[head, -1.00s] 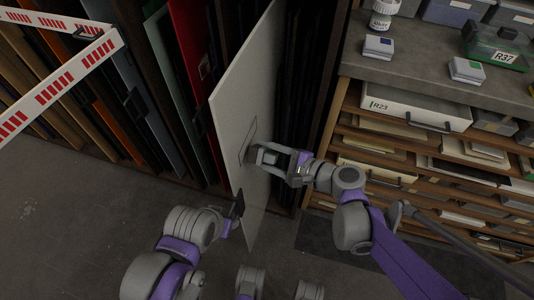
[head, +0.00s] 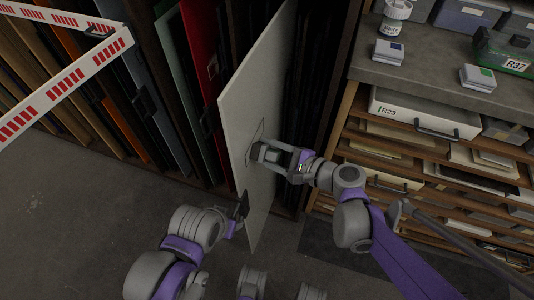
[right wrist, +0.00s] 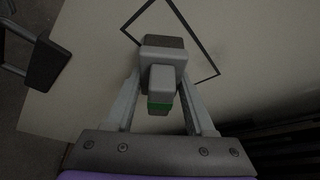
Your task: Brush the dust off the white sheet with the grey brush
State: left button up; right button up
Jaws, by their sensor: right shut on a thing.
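The white sheet (head: 250,95) stands upright, jutting out of the rack, with a dark outlined square on its face. My right gripper (head: 272,154) is shut on the grey brush (right wrist: 162,68), a grey block with a dark top and a green stripe. The brush is held at the outlined square, over its lower part in the right wrist view; I cannot tell whether it touches. My left gripper (head: 240,208) is at the sheet's lower near edge, beside a dark pad or handle; its jaws are unclear. No dust can be made out.
Other panels, including a red one (head: 199,70), stand in the rack to the left. A red-and-white barrier (head: 60,80) crosses the upper left. A drawer cabinet with a grey top (head: 430,75) stands at right. Bare floor (head: 70,220) lies lower left.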

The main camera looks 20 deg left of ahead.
aim_at(267, 148)
jog(key=shift+w, duration=3.55)
jog(key=shift+d+r+p, duration=0.1)
jog(key=shift+r+p, duration=0.35)
jog(key=shift+r, duration=0.5)
jog(key=shift+s+a+p, duration=0.2)
jog(key=shift+s+p, duration=0.15)
jog(key=shift+s, duration=3.7)
jog(key=shift+d+r+p, duration=0.1)
jog(key=shift+r+p, duration=0.6)
jog(key=shift+r, duration=0.2)
jog(key=shift+w+f, duration=0.1)
jog(key=shift+w, duration=0.85)
jog(key=shift+w+d+b, duration=0.1)
jog(key=shift+w+b, duration=0.2)
jog(key=shift+w, duration=2.8)
